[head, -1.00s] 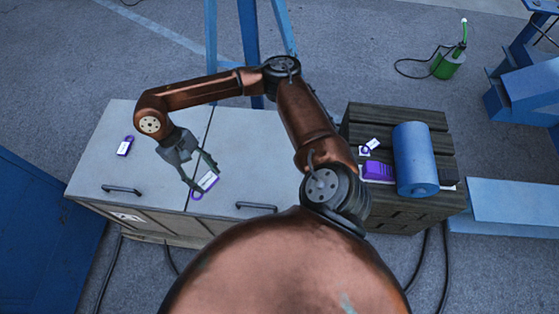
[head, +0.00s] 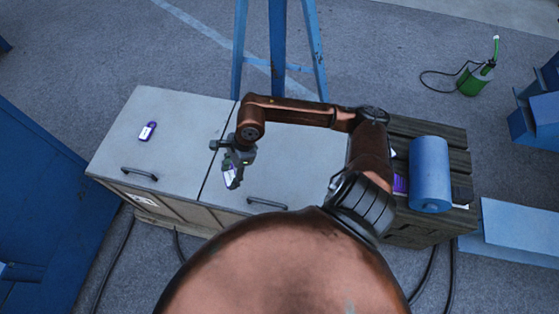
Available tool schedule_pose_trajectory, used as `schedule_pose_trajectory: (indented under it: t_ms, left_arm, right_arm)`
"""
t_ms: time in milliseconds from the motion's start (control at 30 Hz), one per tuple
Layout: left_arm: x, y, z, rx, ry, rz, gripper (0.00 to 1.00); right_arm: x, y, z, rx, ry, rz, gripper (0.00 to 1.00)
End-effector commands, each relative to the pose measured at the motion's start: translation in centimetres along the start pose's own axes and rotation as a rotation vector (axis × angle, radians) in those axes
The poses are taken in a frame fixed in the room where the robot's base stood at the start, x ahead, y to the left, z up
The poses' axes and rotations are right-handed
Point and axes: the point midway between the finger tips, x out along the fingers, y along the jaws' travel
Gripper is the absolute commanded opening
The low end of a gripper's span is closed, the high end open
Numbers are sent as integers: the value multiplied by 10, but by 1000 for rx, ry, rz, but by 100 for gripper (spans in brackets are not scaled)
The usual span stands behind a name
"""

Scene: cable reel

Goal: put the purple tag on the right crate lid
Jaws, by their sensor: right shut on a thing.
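My right gripper (head: 233,165) is shut on a purple tag (head: 230,176) with a white label. The tag hangs tilted in the fingers, partly covered by them, over the left part of the right lid (head: 285,170), close to the seam. I cannot tell whether it touches the lid. A second purple tag (head: 147,131) with a white label lies flat on the left lid (head: 180,150), apart from my gripper. My left gripper is not in view.
A dark slatted wooden crate (head: 440,134) on the right bears a blue cylinder (head: 430,172) and a purple item (head: 400,184), partly hidden by my arm. Lid handles (head: 267,203) stand near the front edge. A blue frame (head: 279,60) stands behind. Much of the right lid is bare.

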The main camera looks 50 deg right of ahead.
Motion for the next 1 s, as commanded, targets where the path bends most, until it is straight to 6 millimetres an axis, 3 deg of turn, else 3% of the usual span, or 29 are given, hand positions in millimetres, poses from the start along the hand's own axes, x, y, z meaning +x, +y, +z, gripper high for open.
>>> schedule_pose_trajectory:
  t_ms: [200, 400, 600, 1000]
  left_arm:
    - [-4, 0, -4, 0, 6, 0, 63]
    - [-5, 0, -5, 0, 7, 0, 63]
    - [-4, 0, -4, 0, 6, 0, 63]
    - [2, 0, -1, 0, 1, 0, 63]
  right_arm:
    - [-7, -6, -6, 333, 2, -141, 11]
    - [-12, -11, -12, 518, 7, -216, 11]
    - [-15, -7, -19, 570, 7, -238, 11]
    - [-36, 40, -67, 521, 16, -267, 11]
